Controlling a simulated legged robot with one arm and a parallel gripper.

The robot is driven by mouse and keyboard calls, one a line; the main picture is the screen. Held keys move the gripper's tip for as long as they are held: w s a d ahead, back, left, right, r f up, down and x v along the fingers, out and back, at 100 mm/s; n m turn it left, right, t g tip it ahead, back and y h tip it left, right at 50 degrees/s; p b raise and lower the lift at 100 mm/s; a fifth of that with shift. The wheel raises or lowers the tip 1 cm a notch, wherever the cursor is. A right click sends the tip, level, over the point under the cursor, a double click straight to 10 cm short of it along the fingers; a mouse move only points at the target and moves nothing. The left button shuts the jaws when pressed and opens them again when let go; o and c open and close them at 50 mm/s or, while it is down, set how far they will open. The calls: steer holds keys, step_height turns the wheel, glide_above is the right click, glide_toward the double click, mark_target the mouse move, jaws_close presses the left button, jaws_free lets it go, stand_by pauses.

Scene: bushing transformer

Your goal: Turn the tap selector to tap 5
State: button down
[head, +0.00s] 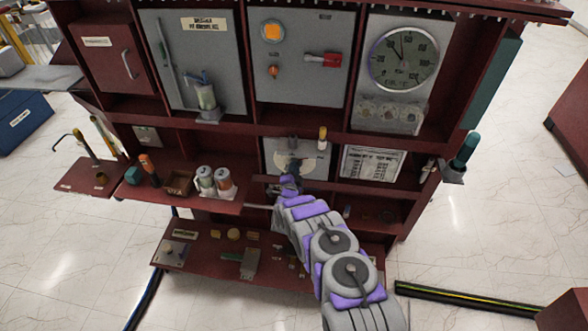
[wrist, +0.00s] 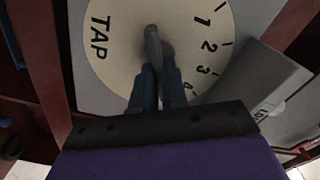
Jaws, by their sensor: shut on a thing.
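The tap selector dial (wrist: 105,62) is a round cream plate with the word TAP on its left and the numbers 1, 2, 3 and 4 down its right in the wrist view. A 5 is not visible. The grey selector handle (wrist: 152,42) stands out from the dial's middle. My gripper (wrist: 160,74) is shut on the handle's near end. Which number the handle points to, I cannot tell. In the head view, the dial (head: 306,160) sits on a grey panel at the cabinet's middle, and my gripper (head: 291,179) partly covers it.
A grey labelled block (wrist: 262,90) is close to the dial's right in the wrist view. In the head view, a yellow-topped part (head: 322,133) is above the dial and a printed chart (head: 371,164) is to its right. Shelf edges (head: 340,188) lie near my arm.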

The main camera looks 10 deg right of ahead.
steer(key=shift+f, duration=0.15)
steer(key=c, duration=1.2)
jaws_free()
steer(key=shift+o, duration=0.2)
steer(key=shift+s, duration=0.1)
steer(key=p+v, duration=0.3)
steer(key=v, duration=1.4)
